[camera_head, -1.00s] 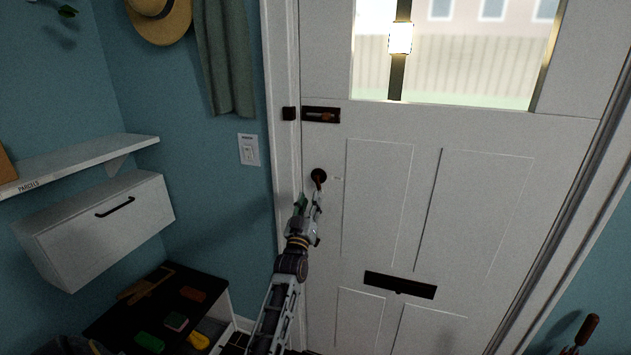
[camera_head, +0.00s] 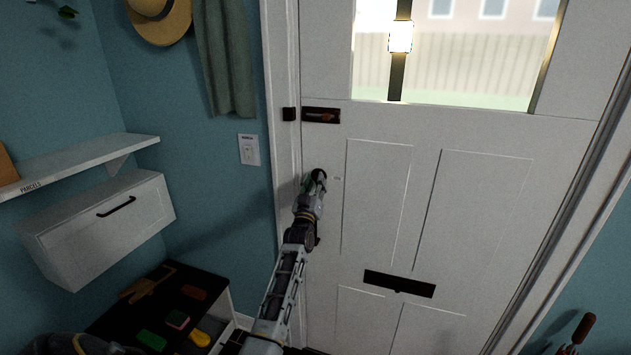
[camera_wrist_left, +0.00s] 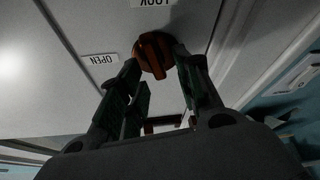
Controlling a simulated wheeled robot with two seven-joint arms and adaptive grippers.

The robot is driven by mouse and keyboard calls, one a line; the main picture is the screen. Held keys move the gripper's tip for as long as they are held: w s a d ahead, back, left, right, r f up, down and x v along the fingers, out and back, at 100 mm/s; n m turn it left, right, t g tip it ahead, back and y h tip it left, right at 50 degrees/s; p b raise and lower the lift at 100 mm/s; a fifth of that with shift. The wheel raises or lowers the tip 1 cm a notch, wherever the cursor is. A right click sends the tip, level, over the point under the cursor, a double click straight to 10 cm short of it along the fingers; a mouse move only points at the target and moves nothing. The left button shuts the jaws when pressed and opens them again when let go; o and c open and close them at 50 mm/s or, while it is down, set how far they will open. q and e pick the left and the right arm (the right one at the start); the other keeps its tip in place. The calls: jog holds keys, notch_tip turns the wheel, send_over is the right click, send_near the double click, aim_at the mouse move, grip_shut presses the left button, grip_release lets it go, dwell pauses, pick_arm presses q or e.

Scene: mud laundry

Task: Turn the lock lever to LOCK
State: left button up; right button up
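The lock lever (camera_wrist_left: 153,52) is a small orange-brown turning piece on the white door (camera_head: 460,150). In the left wrist view it shows beside an upside-down OPEN label (camera_wrist_left: 103,59) and below a LOCK label (camera_wrist_left: 152,3) cut by the top edge. I cannot tell which label it points at. My left gripper (camera_head: 317,178) is at the lever and hides most of it in the head view. In the left wrist view its fingers are apart, one on each side of the lever; contact is unclear. My right gripper is not in view.
A dark slide bolt (camera_head: 320,115) sits above the lever. A dark mail slot (camera_head: 400,284) is lower on the door. A light switch (camera_head: 248,150), a white wall cabinet (camera_head: 100,230) and a shelf (camera_head: 80,165) are to the left. The door face right of my arm is clear.

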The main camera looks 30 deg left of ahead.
pick_arm(q)
jog(key=shift+w+a+r, duration=0.2)
jog(key=shift+w, duration=0.3)
grip_shut()
jog(key=shift+m+h, duration=0.3)
jog(key=shift+m, duration=0.3)
jog(key=shift+m+t+h, duration=0.4)
jog(key=shift+m+h, duration=0.6)
jog(key=shift+m, duration=0.7)
